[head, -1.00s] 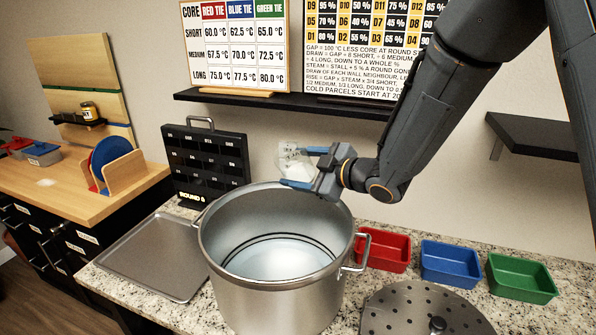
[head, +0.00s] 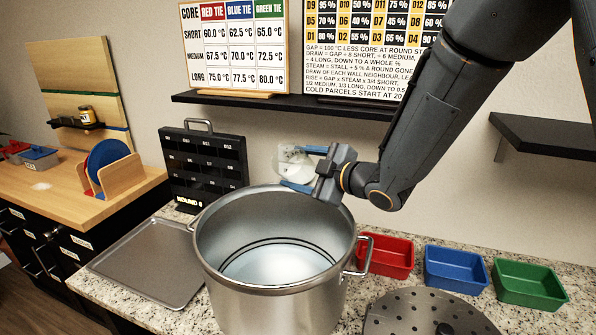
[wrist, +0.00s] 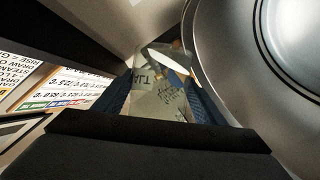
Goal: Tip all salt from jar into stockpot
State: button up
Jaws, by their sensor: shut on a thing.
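My gripper (head: 308,170) is shut on a clear jar (head: 291,163) above the back rim of the stockpot. The jar looks tilted, with some white content visible in it. In the wrist view the jar (wrist: 158,95) sits between my blue fingers, with dark lettering on its label. The large steel stockpot (head: 268,300) stands open on the counter, with pale liquid (head: 275,265) at its bottom. The pot's inside also shows in the wrist view (wrist: 235,60). I cannot see any salt falling.
A grey tray (head: 152,265) lies left of the pot. Red (head: 386,257), blue (head: 455,268) and green (head: 530,285) bins stand to its right, behind a perforated lid (head: 425,318). A black slotted board (head: 205,165) stands behind left. A dark shelf (head: 300,108) is above.

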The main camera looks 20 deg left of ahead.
jog(key=shift+f+n+t+y+b, duration=0.2)
jog(key=shift+n+t+y+b, duration=0.3)
jog(key=shift+n+b, duration=1.6)
jog(key=shift+s+a+f+n+t+y+b, duration=0.1)
jog(key=shift+s+f+n+t+y+b, duration=0.4)
jog(key=shift+b, duration=2.55)
jog(key=shift+s+a+f+n+t+b, duration=0.15)
jog(key=shift+n+b, duration=0.65)
jog(key=shift+b, duration=2.25)
jog(key=shift+s+r+n+y+b, duration=0.4)
jog(key=shift+n+b, duration=0.5)
jog(key=shift+b, duration=0.95)
jog(key=shift+s+r+n+y+b, duration=0.35)
jog(key=shift+n+b, duration=0.55)
jog(key=shift+b, duration=0.95)
